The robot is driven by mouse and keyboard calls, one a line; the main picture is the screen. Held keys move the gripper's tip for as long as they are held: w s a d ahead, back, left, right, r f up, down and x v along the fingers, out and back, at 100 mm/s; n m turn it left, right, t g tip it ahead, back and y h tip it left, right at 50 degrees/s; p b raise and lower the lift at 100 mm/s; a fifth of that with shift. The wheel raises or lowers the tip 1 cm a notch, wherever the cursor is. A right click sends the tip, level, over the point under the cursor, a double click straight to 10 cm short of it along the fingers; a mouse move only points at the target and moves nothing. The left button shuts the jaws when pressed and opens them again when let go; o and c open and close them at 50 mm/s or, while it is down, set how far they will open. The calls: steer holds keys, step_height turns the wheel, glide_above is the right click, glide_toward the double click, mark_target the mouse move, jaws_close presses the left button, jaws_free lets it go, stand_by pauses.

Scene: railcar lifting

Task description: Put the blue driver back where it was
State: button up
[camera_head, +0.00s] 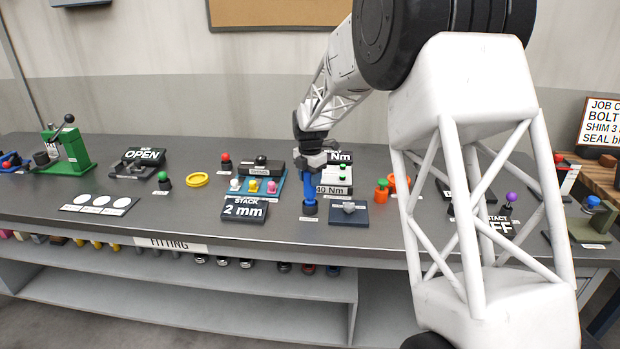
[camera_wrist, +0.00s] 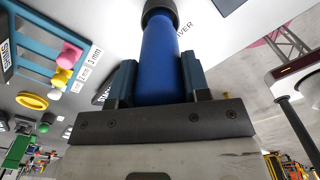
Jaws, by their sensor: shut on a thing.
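The blue driver (camera_head: 309,190) stands upright at the middle of the workbench, with its dark round end (camera_head: 309,210) down at the bench top. My gripper (camera_head: 309,172) is above it and shut on its upper part. In the wrist view the blue driver (camera_wrist: 162,60) lies between the two fingers of my gripper (camera_wrist: 158,82), and its dark end (camera_wrist: 160,10) is close to a pale surface with a label reading "...VER". I cannot tell whether the driver touches the bench or hangs just above it.
Left of the driver are the "STACK 2 mm" block (camera_head: 244,208) and a blue rack (camera_head: 278,183) with coloured knobs. A dark plate (camera_head: 349,213) lies close on the right, and an orange-and-green piece (camera_head: 381,191) stands beyond it. A yellow ring (camera_head: 197,180) lies farther left.

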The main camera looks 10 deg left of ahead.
steer(key=o, duration=0.9)
steer(key=shift+f, duration=0.15)
steer(key=shift+o, duration=0.2)
step_height(320, 180, up, 12)
steer(key=shift+r, duration=0.2)
stand_by(0.4)
stand_by(0.4)
